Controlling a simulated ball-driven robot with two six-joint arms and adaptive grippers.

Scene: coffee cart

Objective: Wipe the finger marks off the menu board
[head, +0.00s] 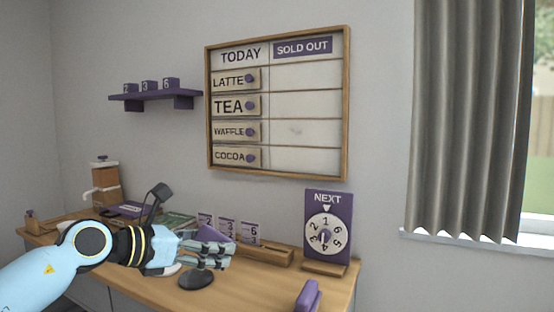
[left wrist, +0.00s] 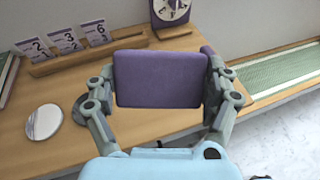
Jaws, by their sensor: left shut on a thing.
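The menu board (head: 308,103) hangs on the wall in a wooden frame, with "TODAY" and "SOLD OUT" headings and LATTE, TEA, WAFFLE and COCOA plates in its left column. A faint grey smudge (head: 295,129) shows in the right column on the WAFFLE row; other marks are too faint to tell. My left gripper (head: 214,249) is shut on a purple block (left wrist: 158,78), low over the counter and apart from the board. In the left wrist view its fingers grip the block's two sides. My right gripper is not in view.
The wooden counter (head: 255,288) carries a card rack (head: 270,254), a NEXT dial sign (head: 328,225), a purple object (head: 308,296) at the front edge and a black round base (head: 196,279). The wall below the board is clear.

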